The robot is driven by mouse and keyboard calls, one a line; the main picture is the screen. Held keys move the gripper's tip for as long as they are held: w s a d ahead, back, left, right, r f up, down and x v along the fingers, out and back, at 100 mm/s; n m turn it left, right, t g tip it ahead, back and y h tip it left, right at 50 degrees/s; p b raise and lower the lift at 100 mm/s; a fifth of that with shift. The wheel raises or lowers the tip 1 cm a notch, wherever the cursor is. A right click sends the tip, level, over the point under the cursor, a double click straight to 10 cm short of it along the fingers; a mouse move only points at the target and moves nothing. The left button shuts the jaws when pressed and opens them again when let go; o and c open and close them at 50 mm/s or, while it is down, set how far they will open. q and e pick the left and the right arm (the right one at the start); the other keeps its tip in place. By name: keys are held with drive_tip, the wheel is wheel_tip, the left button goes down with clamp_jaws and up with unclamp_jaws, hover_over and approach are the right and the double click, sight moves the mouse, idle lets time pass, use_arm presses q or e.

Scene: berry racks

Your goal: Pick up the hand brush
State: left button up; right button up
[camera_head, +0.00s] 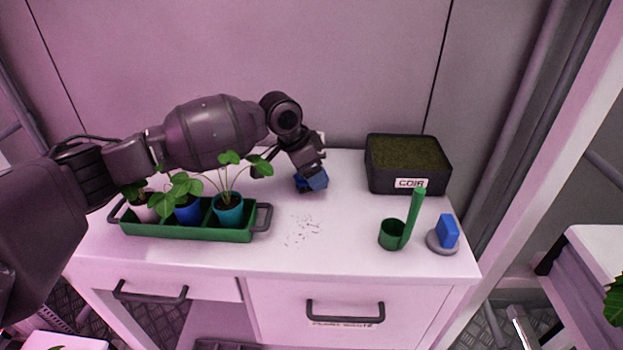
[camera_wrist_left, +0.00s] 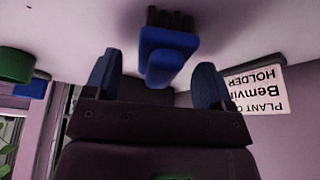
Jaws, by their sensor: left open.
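The hand brush (camera_wrist_left: 168,45) shows in the left wrist view as a blue body with dark bristles, just beyond my open left gripper (camera_wrist_left: 154,82). Its blue handle end points toward the gap between the two blue fingertips. In the head view my left gripper (camera_head: 308,178) is low over the back middle of the white worktop, with blue parts under it. There I cannot tell brush from fingertips, as the wrist hides much of it. I cannot see the jaws touching the brush. My right gripper is out of view.
A green tray (camera_head: 185,232) with several potted plants stands left, under my left arm. A black COIR box (camera_head: 408,182) stands back right. A green long-handled cup (camera_head: 393,236) and a blue block on a grey disc (camera_head: 447,232) stand front right. Dark crumbs (camera_head: 302,230) lie mid-worktop.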

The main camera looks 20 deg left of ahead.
use_arm(q)
drive_tip(key=c, duration=1.1)
